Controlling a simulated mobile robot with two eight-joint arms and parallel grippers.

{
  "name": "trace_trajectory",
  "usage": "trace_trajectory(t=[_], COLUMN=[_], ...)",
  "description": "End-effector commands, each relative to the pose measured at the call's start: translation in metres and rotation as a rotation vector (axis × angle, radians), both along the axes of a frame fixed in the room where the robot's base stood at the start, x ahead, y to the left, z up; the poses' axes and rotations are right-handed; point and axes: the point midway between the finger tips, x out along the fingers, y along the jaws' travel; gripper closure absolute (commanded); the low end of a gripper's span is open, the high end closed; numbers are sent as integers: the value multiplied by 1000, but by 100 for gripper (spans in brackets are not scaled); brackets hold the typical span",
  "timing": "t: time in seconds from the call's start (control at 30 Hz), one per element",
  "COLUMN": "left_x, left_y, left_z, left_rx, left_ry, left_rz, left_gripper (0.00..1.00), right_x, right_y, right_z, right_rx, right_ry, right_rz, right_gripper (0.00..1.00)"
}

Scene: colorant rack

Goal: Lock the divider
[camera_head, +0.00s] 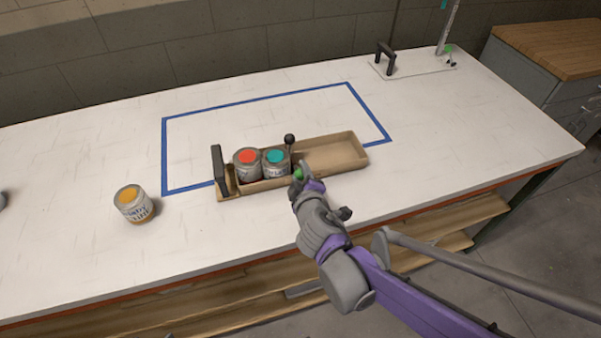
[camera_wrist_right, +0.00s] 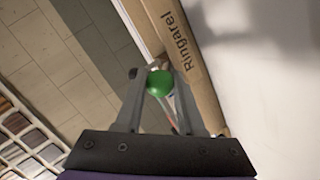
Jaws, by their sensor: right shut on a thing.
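The wooden tray-like rack (camera_head: 335,157) stands on the table, with a dark upright handle (camera_head: 219,168) at its left end. A black round knob (camera_head: 290,139) sticks up just right of the teal-lidded can, apparently on the divider, most of which is hidden. My right gripper (camera_head: 298,177) is at the rack's front side, shut on a green ball knob (camera_head: 299,174). In the right wrist view the green knob (camera_wrist_right: 158,83) sits between the fingertips, beside the rack wall (camera_wrist_right: 185,55) marked "Ringarel". My left gripper is not clearly seen.
A red-lidded can (camera_head: 247,164) and a teal-lidded can (camera_head: 277,162) stand in the rack's left part; its right part is empty. A yellow-lidded can (camera_head: 133,204) stands left. Blue tape (camera_head: 163,150) outlines an area. A black handle (camera_head: 385,57) stands at the back right.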

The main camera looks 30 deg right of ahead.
Motion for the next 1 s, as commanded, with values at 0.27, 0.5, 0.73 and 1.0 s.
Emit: trace_trajectory(t=[0.27, 0.5, 0.73, 1.0], left_x=[0, 0, 0, 1], left_y=[0, 0, 0, 0], left_z=[0, 0, 0, 7], left_rx=[0, 0, 0, 0], left_ry=[0, 0, 0, -2], left_rz=[0, 0, 0, 0], left_gripper=[33, 33, 33, 33], right_x=[0, 0, 0, -16], right_y=[0, 0, 0, 7], right_z=[0, 0, 0, 9], right_rx=[0, 0, 0, 0], right_ry=[-1, 1, 1, 1], right_rz=[0, -1, -1, 0], right_gripper=[100, 31, 31, 31])
